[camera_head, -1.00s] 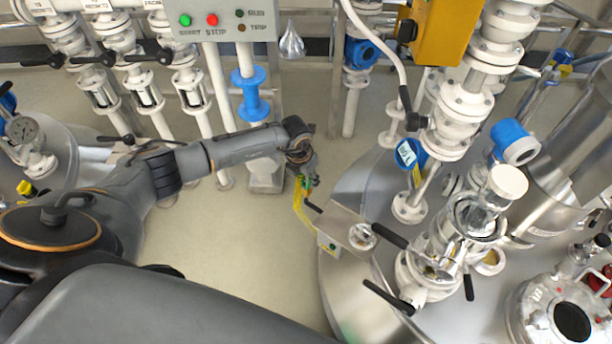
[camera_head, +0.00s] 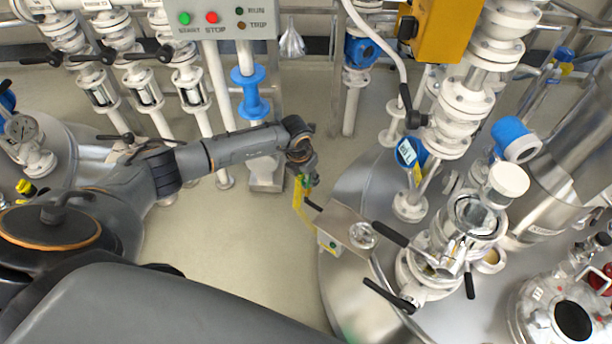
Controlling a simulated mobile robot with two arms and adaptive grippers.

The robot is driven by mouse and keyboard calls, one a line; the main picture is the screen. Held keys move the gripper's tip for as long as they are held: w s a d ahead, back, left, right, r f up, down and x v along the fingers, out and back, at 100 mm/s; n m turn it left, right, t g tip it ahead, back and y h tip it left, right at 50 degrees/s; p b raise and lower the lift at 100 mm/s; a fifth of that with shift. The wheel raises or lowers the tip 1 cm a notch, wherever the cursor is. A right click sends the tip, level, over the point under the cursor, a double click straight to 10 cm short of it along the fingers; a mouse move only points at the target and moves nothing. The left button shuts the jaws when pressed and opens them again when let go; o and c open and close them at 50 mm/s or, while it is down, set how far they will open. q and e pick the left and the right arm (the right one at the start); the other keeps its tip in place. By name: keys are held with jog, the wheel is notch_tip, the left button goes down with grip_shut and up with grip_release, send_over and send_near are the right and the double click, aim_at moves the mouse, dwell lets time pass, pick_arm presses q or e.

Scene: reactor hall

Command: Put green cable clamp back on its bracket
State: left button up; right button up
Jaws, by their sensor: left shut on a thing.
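The green cable clamp (camera_head: 306,181) is a small green piece at the tip of my left gripper (camera_head: 308,178). My left gripper is shut on it, beside the left rim of the steel vessel. A yellow strip (camera_head: 303,210) hangs below the clamp and runs down to a small pale box with a green mark (camera_head: 327,242) at the edge of a metal plate. I cannot make out which part is the bracket. The fingers are small and partly hidden behind the wrist. My right gripper is not in view.
The steel vessel (camera_head: 350,300) with white valves and black handles (camera_head: 390,235) fills the right side. White pipes and a control panel (camera_head: 225,18) stand at the back. A blue flanged pipe (camera_head: 250,100) stands behind my left arm. Floor (camera_head: 230,240) is clear below the arm.

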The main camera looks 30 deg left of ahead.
aim_at(306, 184)
pick_arm(q)
jog(key=shift+f, duration=0.35)
jog(key=shift+f+b, duration=0.65)
jog(key=shift+b, duration=0.05)
jog(key=shift+f+b, duration=0.3)
jog(key=shift+f, duration=0.05)
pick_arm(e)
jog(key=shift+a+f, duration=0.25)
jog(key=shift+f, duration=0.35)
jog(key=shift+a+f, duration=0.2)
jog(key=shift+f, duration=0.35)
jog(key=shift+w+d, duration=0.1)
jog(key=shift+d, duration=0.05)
pick_arm(q)
jog(key=shift+f+b, duration=0.5)
jog(key=shift+f, duration=0.1)
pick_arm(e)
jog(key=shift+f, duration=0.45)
pick_arm(q)
jog(key=o, duration=1)
